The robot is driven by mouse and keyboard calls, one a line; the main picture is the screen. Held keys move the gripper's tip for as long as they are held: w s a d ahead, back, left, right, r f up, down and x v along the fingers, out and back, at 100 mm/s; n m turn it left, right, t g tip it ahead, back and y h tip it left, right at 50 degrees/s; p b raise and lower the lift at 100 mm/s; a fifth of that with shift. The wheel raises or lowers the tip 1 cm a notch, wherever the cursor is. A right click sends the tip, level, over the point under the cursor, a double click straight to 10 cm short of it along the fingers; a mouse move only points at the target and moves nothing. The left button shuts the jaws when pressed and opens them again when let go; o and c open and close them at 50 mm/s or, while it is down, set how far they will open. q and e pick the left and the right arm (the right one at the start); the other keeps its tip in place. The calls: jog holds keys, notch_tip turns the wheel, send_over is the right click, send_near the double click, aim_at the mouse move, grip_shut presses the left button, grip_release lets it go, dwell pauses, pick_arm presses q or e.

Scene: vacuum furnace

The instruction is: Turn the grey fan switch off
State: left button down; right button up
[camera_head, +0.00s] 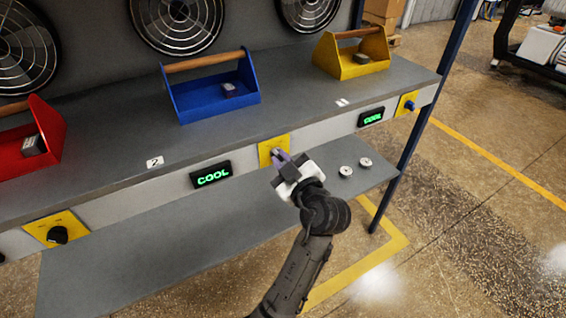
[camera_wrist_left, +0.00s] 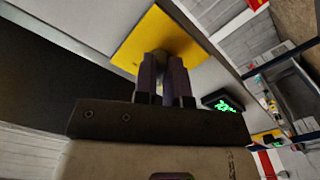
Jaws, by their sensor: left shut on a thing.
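The grey fan switch (camera_wrist_left: 176,44) sits on a yellow plate (camera_wrist_left: 134,47) in the left wrist view, mostly hidden by my fingers. In the head view that yellow plate (camera_head: 266,154) is at the middle of the bench's front edge. My left gripper (camera_head: 281,158) reaches up to the plate, and its purple fingers (camera_wrist_left: 166,80) are shut on the grey switch. The switch's exact turn angle is hidden. A display (camera_head: 211,175) left of the plate reads COOL in green. My right gripper is in neither view.
A black knob (camera_head: 58,235) is on another yellow plate at the left, and a blue knob (camera_head: 409,106) at the right. Red, blue (camera_head: 212,99) and yellow (camera_head: 352,59) toolboxes stand on the bench. Two small round pieces (camera_head: 346,171) lie on the lower shelf beside my gripper.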

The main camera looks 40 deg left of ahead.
pick_arm(q)
jog(key=shift+r, duration=0.1)
jog(key=c, duration=1.2)
grip_release()
